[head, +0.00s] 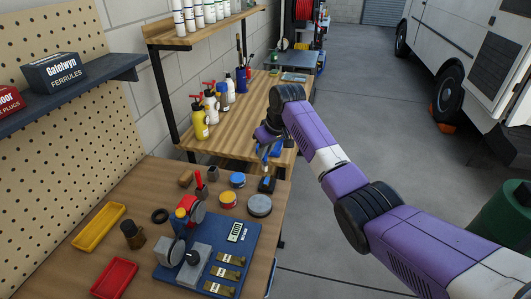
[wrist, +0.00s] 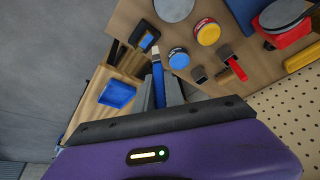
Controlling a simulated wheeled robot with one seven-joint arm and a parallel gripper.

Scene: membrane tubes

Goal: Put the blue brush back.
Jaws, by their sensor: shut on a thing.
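The blue brush (wrist: 158,80) is held between the fingers of my gripper (wrist: 162,92), seen in the wrist view. Its blue handle lies between the fingers and its lighter end points away from my gripper. In the head view my gripper (head: 267,140) is over the gap between the two benches, and the brush (head: 265,158) hangs below it, partly hidden. A small black holder-like object (head: 266,185) stands at the near bench's far right corner, just below the brush; it also shows in the wrist view (wrist: 147,38). Whether brush and holder touch is unclear.
A blue tray (wrist: 117,94) lies beside my gripper. Blue (head: 237,179), yellow-red (head: 228,199) and grey (head: 259,205) round tins stand near the black object. Bottles (head: 201,124) stand on the far bench.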

